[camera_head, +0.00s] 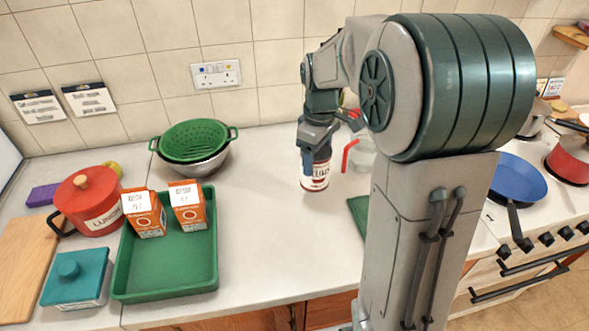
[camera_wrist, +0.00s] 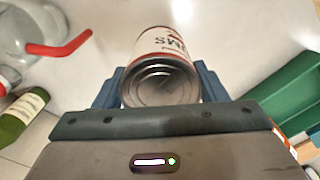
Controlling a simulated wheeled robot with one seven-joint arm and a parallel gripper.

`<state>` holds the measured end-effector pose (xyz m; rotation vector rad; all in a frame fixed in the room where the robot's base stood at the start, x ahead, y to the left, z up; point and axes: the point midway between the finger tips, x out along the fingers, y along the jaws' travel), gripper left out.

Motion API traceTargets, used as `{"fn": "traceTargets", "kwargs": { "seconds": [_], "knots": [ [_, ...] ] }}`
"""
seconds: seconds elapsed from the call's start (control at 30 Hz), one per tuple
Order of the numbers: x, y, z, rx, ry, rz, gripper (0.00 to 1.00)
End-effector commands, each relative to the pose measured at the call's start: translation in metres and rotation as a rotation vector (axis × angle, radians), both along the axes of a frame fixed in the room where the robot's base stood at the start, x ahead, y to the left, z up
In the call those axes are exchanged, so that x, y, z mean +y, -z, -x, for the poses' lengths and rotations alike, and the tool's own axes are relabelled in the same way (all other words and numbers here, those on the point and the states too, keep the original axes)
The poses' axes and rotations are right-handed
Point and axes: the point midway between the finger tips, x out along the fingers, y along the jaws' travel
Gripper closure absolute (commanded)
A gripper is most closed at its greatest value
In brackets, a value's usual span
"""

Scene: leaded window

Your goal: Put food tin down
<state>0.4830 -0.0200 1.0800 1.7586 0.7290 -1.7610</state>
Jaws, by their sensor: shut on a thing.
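The food tin (camera_head: 315,172) is red and white with dark lettering. My gripper (camera_head: 318,147) is shut on it and holds it from above, over the clear middle of the white counter (camera_head: 270,215). In the wrist view the tin (camera_wrist: 163,68) sits between the two blue fingers of my gripper (camera_wrist: 160,85), with its ringed metal end towards the camera. The tin looks about upright in the head view. I cannot tell whether its lower end touches the counter.
A glass jug with a red handle (camera_head: 349,155) stands just right of the tin. A green tray (camera_head: 168,268) with two orange cartons, a red pot (camera_head: 91,205) and a green colander (camera_head: 194,141) are to the left. My arm hides part of the right counter.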

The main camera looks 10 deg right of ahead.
Motion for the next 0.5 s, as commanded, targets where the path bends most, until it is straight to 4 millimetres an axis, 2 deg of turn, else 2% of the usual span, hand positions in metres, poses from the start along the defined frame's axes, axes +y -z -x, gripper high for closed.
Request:
{"fn": "traceTargets", "kwargs": {
  "seconds": [0.03,0.2,0.33,0.5],
  "knots": [
    [0.011,0.005,-0.006,0.003,-0.006,0.0,0.72],
    [0.036,0.024,-0.023,0.001,-0.003,0.0,0.72],
    [0.047,0.031,-0.03,-0.001,-0.001,0.0,0.72],
    [0.049,0.045,-0.031,0.003,0.001,0.0,0.72]
  ]
}}
